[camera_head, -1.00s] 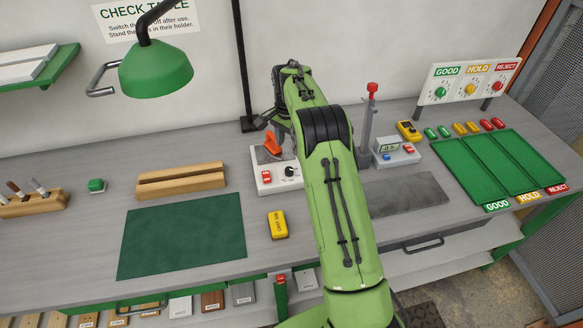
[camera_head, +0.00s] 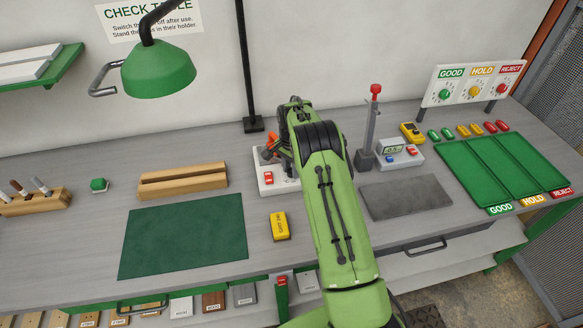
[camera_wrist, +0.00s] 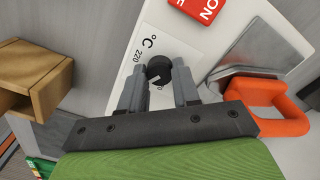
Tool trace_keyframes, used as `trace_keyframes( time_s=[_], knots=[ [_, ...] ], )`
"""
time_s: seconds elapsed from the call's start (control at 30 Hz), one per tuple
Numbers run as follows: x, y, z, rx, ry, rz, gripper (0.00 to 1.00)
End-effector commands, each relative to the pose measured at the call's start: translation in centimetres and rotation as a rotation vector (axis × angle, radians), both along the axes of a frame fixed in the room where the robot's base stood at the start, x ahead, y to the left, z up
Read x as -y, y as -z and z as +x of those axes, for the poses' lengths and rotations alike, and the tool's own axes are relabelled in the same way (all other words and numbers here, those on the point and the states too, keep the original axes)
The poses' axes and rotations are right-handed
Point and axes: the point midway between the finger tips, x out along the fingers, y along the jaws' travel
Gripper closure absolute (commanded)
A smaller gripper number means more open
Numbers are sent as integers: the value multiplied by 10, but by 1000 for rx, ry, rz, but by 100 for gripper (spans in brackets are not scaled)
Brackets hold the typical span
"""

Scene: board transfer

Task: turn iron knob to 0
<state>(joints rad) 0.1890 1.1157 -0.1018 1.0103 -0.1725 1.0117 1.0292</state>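The iron knob (camera_wrist: 159,69) is a small dark round knob on a white control box (camera_wrist: 112,70), beside print reading "°C" and "220". A light line shows on it, but I cannot tell which value it points at. My gripper (camera_wrist: 158,88) is open, its two grey fingers on either side of the knob with small gaps visible; contact is unclear. In the head view my arm hides the knob, and the white box (camera_head: 265,187) shows at its left. The iron's orange handle (camera_wrist: 275,105) and metal plate (camera_wrist: 262,58) are right of the fingers in the wrist view.
A red ON switch (camera_wrist: 200,8) is on the box just beyond the knob. A wooden holder (camera_head: 182,190) lies left of the box, and a yellow block (camera_head: 279,226) in front. A small meter box (camera_head: 400,156) and grey mat (camera_head: 406,197) are at the right.

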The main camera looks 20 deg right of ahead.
Motion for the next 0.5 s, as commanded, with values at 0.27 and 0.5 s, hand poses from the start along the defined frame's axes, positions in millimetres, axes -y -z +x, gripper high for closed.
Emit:
trace_keyframes(
  time_s=[0.27, 0.5],
  knots=[
    [0, 0, 0, 1, -3, 0, 99],
    [0, 0, 0, 2, -58, 0, 99]
  ],
)
